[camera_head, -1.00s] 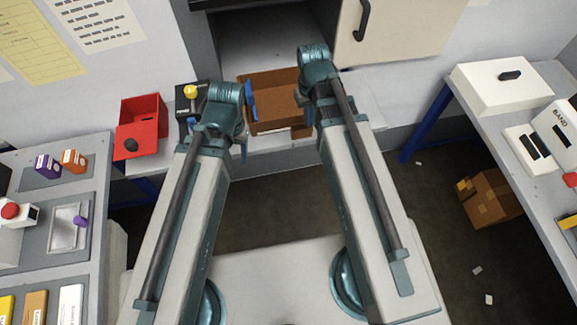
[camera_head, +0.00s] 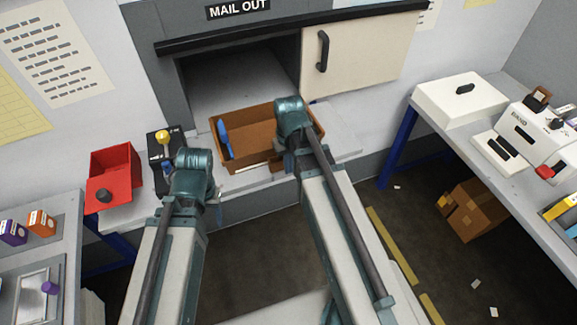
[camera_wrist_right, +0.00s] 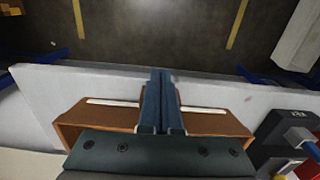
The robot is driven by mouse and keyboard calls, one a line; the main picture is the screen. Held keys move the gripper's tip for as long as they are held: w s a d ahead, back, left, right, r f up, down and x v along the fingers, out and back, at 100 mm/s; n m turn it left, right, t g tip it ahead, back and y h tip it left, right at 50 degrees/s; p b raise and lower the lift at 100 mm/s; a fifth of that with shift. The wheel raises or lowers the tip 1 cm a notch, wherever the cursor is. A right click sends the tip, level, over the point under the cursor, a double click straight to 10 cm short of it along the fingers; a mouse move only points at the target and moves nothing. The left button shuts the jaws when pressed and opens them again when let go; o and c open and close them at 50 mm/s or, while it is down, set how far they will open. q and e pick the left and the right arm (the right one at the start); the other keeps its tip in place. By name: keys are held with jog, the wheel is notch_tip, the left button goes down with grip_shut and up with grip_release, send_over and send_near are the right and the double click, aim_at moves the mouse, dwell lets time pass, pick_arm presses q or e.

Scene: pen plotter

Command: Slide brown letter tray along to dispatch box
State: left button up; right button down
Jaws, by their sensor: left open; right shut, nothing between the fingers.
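The brown letter tray (camera_head: 258,121) sits on the ledge in front of the opening under the MAIL OUT sign (camera_head: 238,9). My left gripper (camera_head: 196,154) is open at the tray's left end; one blue finger shows inside that end, the other lies outside, left of it. My right gripper (camera_head: 290,160) is shut and empty at the tray's front, right of its middle. Its wrist hides part of the tray. In the right wrist view the shut fingers (camera_wrist_right: 160,78) cross the tray's wall (camera_wrist_right: 217,122); contact is unclear. No box is labelled as dispatch.
A cream door (camera_head: 360,52) covers the opening's right part. A black block with a yellow knob (camera_head: 163,137) and a red bin (camera_head: 112,162) stand left of the tray. The ledge (camera_head: 345,143) is clear to its right. A carton (camera_head: 470,210) lies on the floor.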

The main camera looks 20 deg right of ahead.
pick_arm(q)
notch_tip(320, 180, down, 6)
jog(key=b, duration=0.5)
jog(key=shift+f, duration=0.25)
pick_arm(e)
jog(key=w+f, duration=0.4)
jog(key=f, duration=0.2)
jog(key=shift+f, duration=0.25)
jog(key=shift+a, duration=0.1)
